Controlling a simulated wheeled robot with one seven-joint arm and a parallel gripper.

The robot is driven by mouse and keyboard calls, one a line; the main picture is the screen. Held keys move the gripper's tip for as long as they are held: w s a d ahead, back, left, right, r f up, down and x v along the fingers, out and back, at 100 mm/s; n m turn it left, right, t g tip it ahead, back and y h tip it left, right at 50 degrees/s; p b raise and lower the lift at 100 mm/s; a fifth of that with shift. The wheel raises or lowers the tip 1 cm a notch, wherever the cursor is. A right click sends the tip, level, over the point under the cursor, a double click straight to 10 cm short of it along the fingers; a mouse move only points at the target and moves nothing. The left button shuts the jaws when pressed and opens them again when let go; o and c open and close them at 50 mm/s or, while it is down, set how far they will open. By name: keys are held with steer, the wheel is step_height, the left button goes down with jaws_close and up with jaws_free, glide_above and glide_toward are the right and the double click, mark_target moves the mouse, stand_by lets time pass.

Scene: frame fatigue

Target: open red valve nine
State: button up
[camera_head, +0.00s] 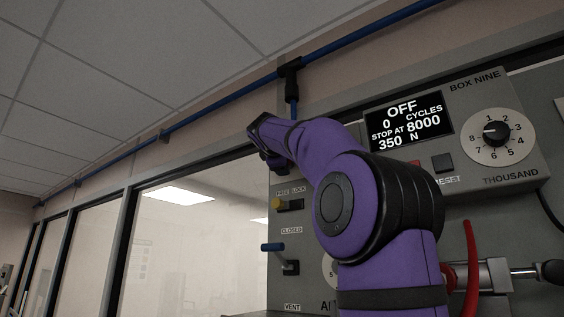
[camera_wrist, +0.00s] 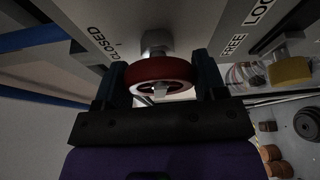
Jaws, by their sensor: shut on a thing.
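The red valve (camera_wrist: 150,70) is a small round handwheel with a pale hub, on a metal stem from a grey panel. In the wrist view it sits between the two dark fingers of my gripper (camera_wrist: 158,82), which is shut on its rim from both sides. A "CLOSED" label (camera_wrist: 103,38) is beside the stem. In the head view my gripper (camera_head: 266,142) is at the upper left end of my purple arm, in front of the panel; the red valve cannot be made out there.
A yellow knob (camera_head: 276,203) by a "FREE LOCK" label and a blue-handled lever (camera_head: 272,247) stand out from the panel below my gripper. Box nine's display (camera_head: 408,122) reads OFF, 0 cycles. A blue pipe (camera_head: 230,98) runs above. A red curved handle (camera_head: 470,270) is at lower right.

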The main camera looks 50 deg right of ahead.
steer(key=shift+n, duration=0.5)
steer(key=shift+f+g, duration=0.1)
steer(key=shift+g, duration=0.2)
steer(key=o, duration=0.9)
steer(key=v, duration=1)
steer(key=shift+s+a, duration=0.2)
steer(key=shift+a, duration=0.1)
